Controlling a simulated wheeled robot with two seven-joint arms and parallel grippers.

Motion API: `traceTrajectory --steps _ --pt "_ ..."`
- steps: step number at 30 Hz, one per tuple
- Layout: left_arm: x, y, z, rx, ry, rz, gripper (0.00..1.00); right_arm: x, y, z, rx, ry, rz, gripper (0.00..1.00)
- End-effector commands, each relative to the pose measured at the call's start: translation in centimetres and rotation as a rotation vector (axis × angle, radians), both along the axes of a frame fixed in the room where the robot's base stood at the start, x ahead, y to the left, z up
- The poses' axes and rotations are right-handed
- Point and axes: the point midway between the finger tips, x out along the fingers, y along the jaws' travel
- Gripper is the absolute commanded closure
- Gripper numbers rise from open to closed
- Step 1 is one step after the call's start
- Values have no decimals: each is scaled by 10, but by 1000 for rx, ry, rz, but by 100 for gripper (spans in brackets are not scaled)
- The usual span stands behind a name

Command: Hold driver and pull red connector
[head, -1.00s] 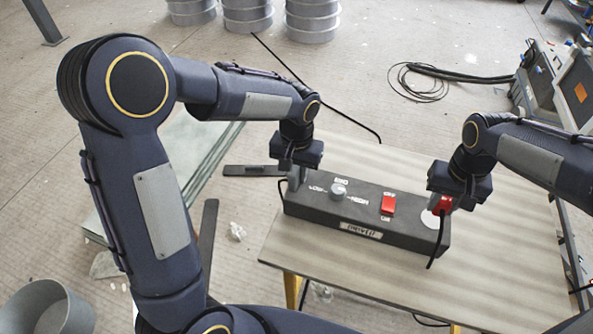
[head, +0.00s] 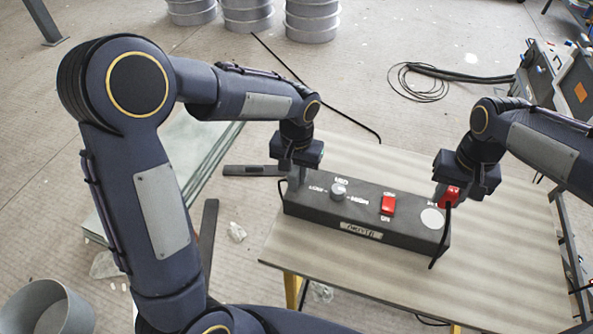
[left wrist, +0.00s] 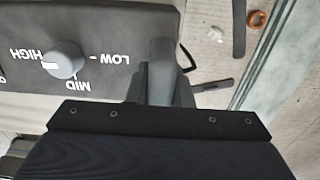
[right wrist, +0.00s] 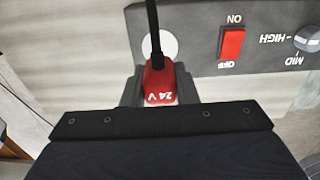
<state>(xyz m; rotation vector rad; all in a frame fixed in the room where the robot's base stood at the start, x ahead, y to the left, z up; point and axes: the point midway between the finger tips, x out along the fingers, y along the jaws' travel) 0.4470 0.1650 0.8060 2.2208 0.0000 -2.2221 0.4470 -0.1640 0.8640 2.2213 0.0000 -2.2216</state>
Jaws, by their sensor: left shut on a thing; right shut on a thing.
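The driver (head: 345,215) is a long dark box on the table, with a grey knob (head: 338,190) marked LOW, MID and HIGH, a red switch (head: 388,204) and a pale round spot (head: 432,217) near its right end. My left gripper (head: 293,178) is shut on the driver's left end; it also shows in the left wrist view (left wrist: 165,75). The red connector (right wrist: 160,82), marked 24 V with a black cable, is in my right gripper (right wrist: 158,90), shut on it.
The wooden table (head: 400,277) has bare room in front of and behind the driver. A black cable (head: 441,240) hangs from the connector past the box's right end. Glass sheets (head: 200,150) lie left of the table. Grey round moulds (head: 312,18) stand at the back.

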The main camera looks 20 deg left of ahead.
Motion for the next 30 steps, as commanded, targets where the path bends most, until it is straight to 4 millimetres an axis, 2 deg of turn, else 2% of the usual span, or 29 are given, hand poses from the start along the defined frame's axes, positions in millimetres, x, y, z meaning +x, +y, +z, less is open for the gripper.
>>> traceTrajectory --steps 7,30 --pt "1 0 1 -1 -3 1 100 0 0 3 0 -2 0 100" --pt "1 0 1 -1 -3 1 100 0 0 42 0 -1 0 100"
